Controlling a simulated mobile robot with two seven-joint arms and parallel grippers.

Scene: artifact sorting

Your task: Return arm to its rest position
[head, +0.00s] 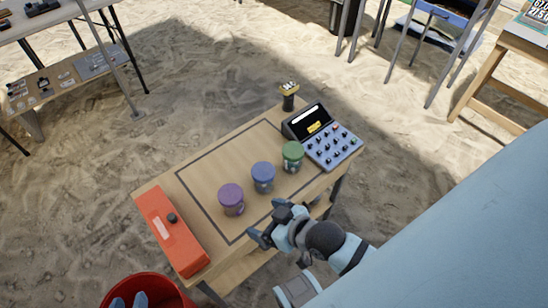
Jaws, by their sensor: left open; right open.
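My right gripper (271,228) is open and empty. It is over the near edge of the wooden table (205,180), its arm coming in from the lower right. A purple lidded jar (231,200), a blue lidded jar (263,178) and a green lidded jar (292,157) stand upright in a row inside a dark outline on the table. The gripper is just below the blue and purple jars in the picture and appears apart from them.
An orange-red case (170,230) lies at the table's left end. A grey keypad device with a screen (326,139) and a small dark stand (288,97) are at the far right. A red bucket (165,284) holds unclear pale blue shapes. Sandy floor surrounds the table; other tables stand farther off.

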